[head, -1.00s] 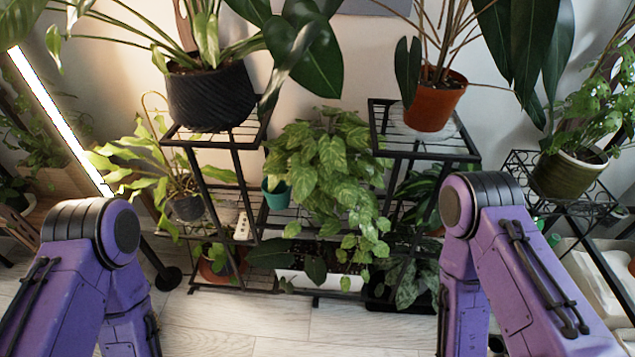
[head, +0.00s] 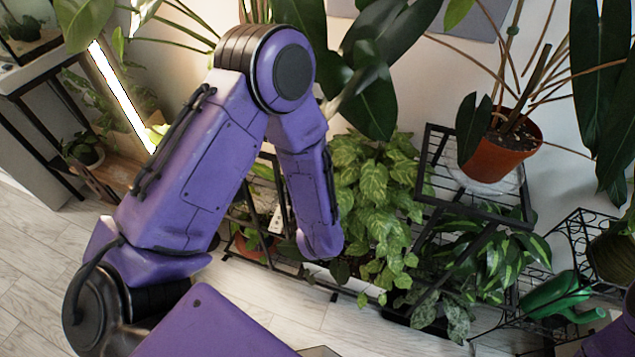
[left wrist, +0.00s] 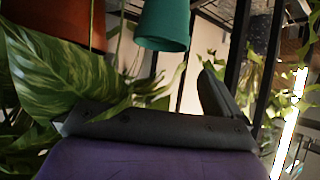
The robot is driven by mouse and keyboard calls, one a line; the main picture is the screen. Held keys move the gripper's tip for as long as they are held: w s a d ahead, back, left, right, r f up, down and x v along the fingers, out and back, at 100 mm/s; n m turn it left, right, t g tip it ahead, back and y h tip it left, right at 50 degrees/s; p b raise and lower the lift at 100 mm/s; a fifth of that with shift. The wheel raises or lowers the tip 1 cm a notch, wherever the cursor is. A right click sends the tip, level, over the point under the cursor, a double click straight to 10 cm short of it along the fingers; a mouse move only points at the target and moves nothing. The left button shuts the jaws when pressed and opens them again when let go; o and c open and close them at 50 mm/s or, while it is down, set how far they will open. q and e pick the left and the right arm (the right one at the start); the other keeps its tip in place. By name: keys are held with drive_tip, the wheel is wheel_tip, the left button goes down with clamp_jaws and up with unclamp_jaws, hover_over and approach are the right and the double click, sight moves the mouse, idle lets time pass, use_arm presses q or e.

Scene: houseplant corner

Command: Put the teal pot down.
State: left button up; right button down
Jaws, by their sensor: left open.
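The teal pot (left wrist: 163,25) shows at the top of the left wrist view, which looks upside down, with its wide rim towards the bottom of the picture. My left gripper (left wrist: 145,100) is open and empty, with the pot beyond its fingers and a visible gap between them. One dark finger shows on the right; the other is largely covered by a striped leaf. In the head view my left arm hides the teal pot and the left gripper. My right gripper is out of view.
A large striped leaf (left wrist: 65,75) crowds the left gripper. A trailing plant (head: 375,195) fills the stand's middle. A terracotta pot (head: 497,160) stands on the black rack (head: 500,212). A green watering can (head: 556,298) is at the right. The wooden floor (head: 35,265) is clear at left.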

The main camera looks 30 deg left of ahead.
use_arm(q)
drive_tip(key=b+x, duration=0.1)
drive_tip(key=x, duration=0.9)
drive_tip(key=shift+f, duration=0.25)
drive_tip(key=c, duration=1.1)
drive_tip(key=shift+r, duration=0.4)
wheel_tip(320, 180, up, 3)
drive_tip(key=shift+s+d+r+p, duration=0.1)
drive_tip(key=shift+s+r+p, duration=0.05)
drive_tip(key=shift+p, duration=0.25)
drive_tip(key=s+d+r, duration=0.2)
drive_tip(key=r, duration=0.1)
drive_tip(key=s+r+p, duration=0.1)
drive_tip(key=shift+d+r, duration=0.4)
drive_tip(key=d+f+v, duration=0.1)
drive_tip(key=v, duration=0.9)
drive_tip(key=shift+s+d+f+p, duration=0.15)
drive_tip(key=shift+s+d+p, duration=0.15)
drive_tip(key=shift+p, duration=0.1)
